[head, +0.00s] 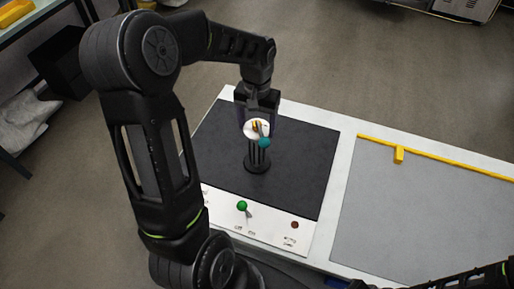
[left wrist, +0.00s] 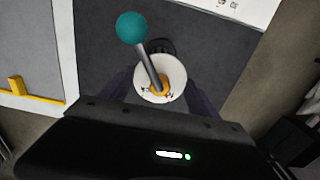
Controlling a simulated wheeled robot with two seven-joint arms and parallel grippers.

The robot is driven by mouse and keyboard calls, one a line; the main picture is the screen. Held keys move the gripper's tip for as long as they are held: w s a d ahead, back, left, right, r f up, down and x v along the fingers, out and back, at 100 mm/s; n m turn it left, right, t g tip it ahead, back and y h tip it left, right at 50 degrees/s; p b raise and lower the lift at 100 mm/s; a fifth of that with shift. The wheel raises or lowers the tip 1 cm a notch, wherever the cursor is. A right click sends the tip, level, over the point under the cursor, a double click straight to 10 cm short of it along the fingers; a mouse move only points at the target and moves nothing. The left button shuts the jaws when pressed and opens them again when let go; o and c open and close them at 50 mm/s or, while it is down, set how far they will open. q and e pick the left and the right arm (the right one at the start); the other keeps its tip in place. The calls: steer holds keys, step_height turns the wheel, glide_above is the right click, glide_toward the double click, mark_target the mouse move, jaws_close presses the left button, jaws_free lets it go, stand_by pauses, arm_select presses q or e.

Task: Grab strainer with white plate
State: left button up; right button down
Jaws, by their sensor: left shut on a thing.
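The strainer's round white plate (head: 251,129) is at my left gripper (head: 257,118), above a black slotted cylinder on a round base (head: 257,166) on the dark mat. A grey rod with a teal ball (head: 264,143) rises from a yellow centre on the plate. In the left wrist view the white plate (left wrist: 160,84), the rod and the teal ball (left wrist: 131,28) show clearly, with dark fingers on both sides of the plate. My left gripper is shut on the strainer. Whether the cylinder's base still touches the mat is hard to tell. My right gripper is not visible.
A white front panel (head: 270,226) holds a lever with a green ball (head: 242,206) and a brown knob (head: 295,225). A grey mat (head: 430,215) with a yellow rail (head: 440,159) lies to the right. The dark mat (head: 305,160) is otherwise clear.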

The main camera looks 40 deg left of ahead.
arm_select(q)
jaws_close()
step_height(320, 180, up, 8)
steer(key=p, duration=0.6)
steer(key=shift+r, duration=0.25)
steer(key=shift+r+b, duration=0.3)
steer(key=shift+b, duration=0.1)
steer(key=shift+r, duration=0.5)
